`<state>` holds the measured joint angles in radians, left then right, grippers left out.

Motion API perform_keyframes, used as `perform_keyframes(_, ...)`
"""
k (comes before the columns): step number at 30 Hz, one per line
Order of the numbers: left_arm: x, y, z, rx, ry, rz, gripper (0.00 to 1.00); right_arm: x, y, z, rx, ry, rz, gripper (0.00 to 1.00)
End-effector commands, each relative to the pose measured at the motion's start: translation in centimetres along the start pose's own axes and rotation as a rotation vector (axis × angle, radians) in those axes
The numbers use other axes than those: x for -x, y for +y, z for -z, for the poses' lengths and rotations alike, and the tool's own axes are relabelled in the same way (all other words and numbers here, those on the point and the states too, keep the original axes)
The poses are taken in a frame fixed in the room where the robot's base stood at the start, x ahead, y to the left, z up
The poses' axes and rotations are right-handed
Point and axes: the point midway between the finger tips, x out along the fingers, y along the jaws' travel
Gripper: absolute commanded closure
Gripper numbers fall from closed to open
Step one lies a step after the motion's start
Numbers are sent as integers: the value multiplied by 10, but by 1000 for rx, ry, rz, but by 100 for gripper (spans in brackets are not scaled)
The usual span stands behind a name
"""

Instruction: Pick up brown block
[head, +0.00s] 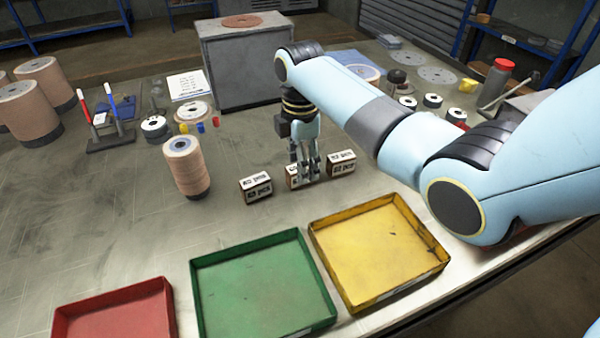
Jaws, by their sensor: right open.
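Three small blocks with brown edges and white printed labels stand in a row on the grey table: a left block (255,187), a middle block (291,176) and a right block (341,163). I cannot tell them apart by colour. My right gripper (307,174) points down, open, with its fingertips at the middle block and partly covering it. I cannot tell whether the fingers touch it. The left and right blocks stand clear of the fingers. My left gripper is not in view.
Red (118,312), green (262,285) and yellow (378,252) trays lie empty in front of the blocks. A stack of brown discs (186,168) stands left of them. A grey box (250,62) stands behind.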

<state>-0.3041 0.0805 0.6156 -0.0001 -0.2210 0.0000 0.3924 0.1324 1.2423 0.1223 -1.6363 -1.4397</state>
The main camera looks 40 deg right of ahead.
Motion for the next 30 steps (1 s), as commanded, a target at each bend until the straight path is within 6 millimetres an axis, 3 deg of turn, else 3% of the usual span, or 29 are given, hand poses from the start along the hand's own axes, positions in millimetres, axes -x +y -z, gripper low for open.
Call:
perform_keyframes(5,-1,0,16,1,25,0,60,-19,0,0,1,0,0,44)
perform_keyframes(12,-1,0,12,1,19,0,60,-21,0,0,1,0,-1,44)
perform_keyframes(25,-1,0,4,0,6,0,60,-20,0,0,1,0,-1,100)
perform_keyframes(30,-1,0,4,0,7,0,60,-20,0,0,0,0,-1,100)
